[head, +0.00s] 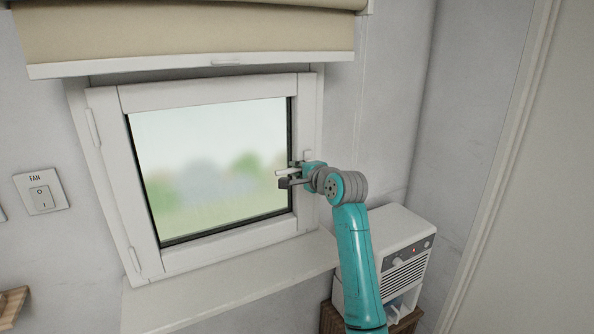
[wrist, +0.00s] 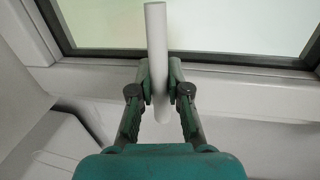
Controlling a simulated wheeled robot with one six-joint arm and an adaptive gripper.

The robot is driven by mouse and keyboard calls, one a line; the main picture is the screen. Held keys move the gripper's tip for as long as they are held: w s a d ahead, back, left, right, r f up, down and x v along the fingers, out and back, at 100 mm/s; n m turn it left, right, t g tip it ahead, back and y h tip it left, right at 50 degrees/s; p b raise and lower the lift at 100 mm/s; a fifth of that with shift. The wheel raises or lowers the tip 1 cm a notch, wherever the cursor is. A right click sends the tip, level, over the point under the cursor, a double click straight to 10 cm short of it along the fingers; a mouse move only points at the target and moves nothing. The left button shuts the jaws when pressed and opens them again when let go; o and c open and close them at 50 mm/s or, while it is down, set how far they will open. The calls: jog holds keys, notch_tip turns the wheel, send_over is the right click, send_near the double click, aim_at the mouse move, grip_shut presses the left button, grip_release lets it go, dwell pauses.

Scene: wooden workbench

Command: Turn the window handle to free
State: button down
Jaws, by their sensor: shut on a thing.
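The white window handle (wrist: 156,40) is a slim rounded bar. In the wrist view it runs up between my fingers and over the dark edge of the glass. My gripper (wrist: 160,88) has a finger on each side of the bar and is shut on it. In the head view my gripper (head: 284,178) is at the right side of the window frame, and the handle (head: 281,173) points left, roughly level, over the glass edge. The handle's base is mostly hidden behind my gripper. The window (head: 141,96) looks closed in its white frame.
A beige blind (head: 190,35) hangs above the window. A white sill (head: 240,285) runs below it. A white heater-like box (head: 405,245) with a red light stands at the lower right beside my arm. A fan switch (head: 41,192) is on the left wall.

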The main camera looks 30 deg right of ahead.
jog(key=c, duration=1.1)
grip_release()
jog(key=s, duration=0.4)
jog(key=s+r, duration=0.1)
jog(key=s, duration=0.3)
jog(key=s+r, duration=0.1)
jog(key=s, duration=0.2)
jog(key=shift+s+d+r, duration=0.1)
jog(key=shift+s+r, duration=0.1)
jog(key=shift+s, duration=0.2)
jog(key=shift+f, duration=0.1)
